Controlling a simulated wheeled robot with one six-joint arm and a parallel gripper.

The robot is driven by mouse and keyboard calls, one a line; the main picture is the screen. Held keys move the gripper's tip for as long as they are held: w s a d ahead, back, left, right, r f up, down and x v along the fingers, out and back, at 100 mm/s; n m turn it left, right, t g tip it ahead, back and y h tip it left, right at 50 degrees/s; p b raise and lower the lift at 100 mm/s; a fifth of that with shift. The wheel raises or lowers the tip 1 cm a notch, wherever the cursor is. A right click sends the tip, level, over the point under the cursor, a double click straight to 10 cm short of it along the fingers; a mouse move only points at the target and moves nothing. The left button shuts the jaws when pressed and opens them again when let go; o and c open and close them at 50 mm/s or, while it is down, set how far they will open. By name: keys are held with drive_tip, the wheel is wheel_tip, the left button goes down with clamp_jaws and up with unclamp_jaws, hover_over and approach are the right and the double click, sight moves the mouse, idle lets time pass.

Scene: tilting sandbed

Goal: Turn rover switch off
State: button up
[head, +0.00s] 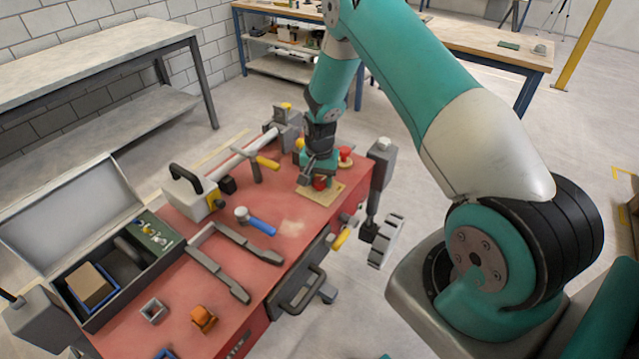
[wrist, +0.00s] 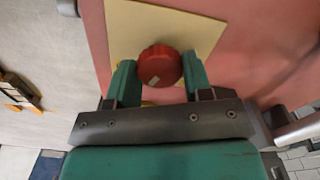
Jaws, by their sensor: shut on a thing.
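A round red knob (wrist: 160,66) with a small pale mark sits on a pale yellow plate (wrist: 122,28). I take it for the rover switch. The plate also shows on the red bench top in the head view (head: 333,196), near the right edge. My gripper (wrist: 157,78) has its two green fingers on either side of the knob, shut on it. In the head view my gripper (head: 319,181) reaches down over the plate, and the knob shows partly below it. I cannot read the switch's position.
Another red knob (head: 345,154) stands just behind the plate.

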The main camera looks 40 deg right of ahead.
sight(319, 181)
drive_tip(key=n+b, duration=0.2)
drive_tip(key=n, duration=0.1)
drive_tip(key=shift+f+n, duration=0.1)
drive_tip(key=shift+n, duration=0.3)
drive_tip(key=n+b, duration=0.1)
drive_tip(key=n, duration=0.2)
drive_tip(key=shift+n+b, duration=0.3)
drive_tip(key=n+b, duration=0.2)
drive_tip(key=n, duration=0.4)
drive_tip(key=shift+r, duration=0.2)
drive_tip(key=o, duration=0.9)
drive_tip(key=shift+o, duration=0.2)
wheel_tip(319, 181, up, 17)
drive_tip(key=b, duration=0.2)
drive_tip(key=shift+r+b, duration=0.2)
drive_tip(key=shift+b, duration=0.15)
